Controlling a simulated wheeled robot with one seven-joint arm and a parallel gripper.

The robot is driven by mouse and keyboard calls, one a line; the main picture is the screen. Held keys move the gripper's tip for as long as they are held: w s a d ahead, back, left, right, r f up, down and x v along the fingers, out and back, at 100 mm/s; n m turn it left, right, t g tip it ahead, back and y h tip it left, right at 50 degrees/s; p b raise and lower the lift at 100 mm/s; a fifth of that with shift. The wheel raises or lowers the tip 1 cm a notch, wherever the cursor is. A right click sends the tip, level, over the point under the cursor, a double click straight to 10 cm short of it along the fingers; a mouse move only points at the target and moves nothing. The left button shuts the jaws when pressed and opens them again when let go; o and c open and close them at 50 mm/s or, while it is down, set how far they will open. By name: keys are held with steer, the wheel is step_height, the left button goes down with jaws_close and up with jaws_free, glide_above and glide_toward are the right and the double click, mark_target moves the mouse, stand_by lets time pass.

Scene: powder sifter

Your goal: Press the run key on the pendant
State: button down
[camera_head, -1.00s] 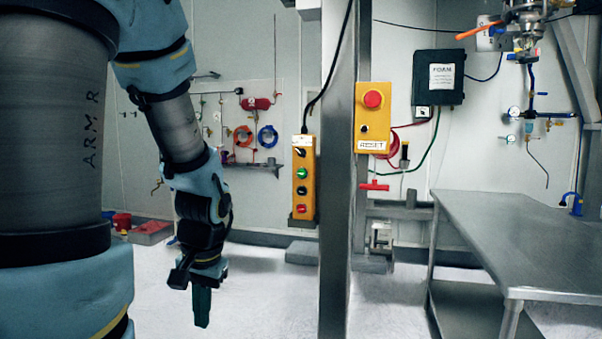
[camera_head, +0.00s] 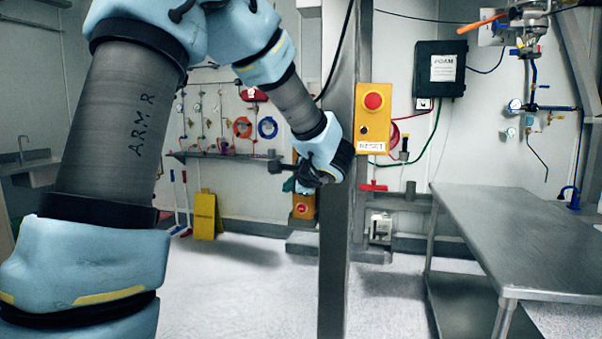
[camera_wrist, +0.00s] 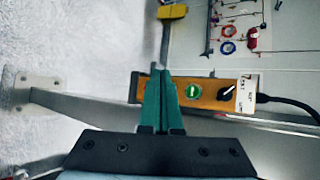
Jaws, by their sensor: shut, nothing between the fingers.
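The pendant is a yellow hanging box (camera_head: 303,212). In the head view my wrist and gripper (camera_head: 291,186) hide most of it, and its lower end with a red button (camera_head: 303,208) shows below. In the wrist view the pendant (camera_wrist: 207,101) lies sideways, with a green button (camera_wrist: 192,91) and a black knob (camera_wrist: 225,93). My gripper's green fingers (camera_wrist: 161,74) are shut and empty. They are in front of the pendant just left of the green button, hiding the part there. I cannot tell whether they touch it.
A grey post (camera_head: 338,240) stands right beside the pendant. A yellow box with a red button and a RESET label (camera_head: 373,130) is to its right. A metal table (camera_head: 510,235) stands at the right. A yellow floor sign (camera_head: 205,215) stands at the left.

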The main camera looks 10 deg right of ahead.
steer(key=shift+w+d+r, duration=0.1)
steer(key=shift+d+r, duration=0.25)
steer(key=shift+d, duration=0.05)
steer(key=shift+w, duration=0.1)
steer(key=w+d+p, duration=0.3)
steer(key=w+d, duration=0.1)
steer(key=w, duration=0.3)
steer(key=shift+w, duration=0.3)
steer(key=shift+w+d+b, duration=0.1)
steer(key=shift+d+b, duration=0.05)
steer(key=shift+b, duration=0.15)
stand_by(1.7)
steer(key=shift+w+d, duration=0.15)
steer(key=shift+w, duration=0.1)
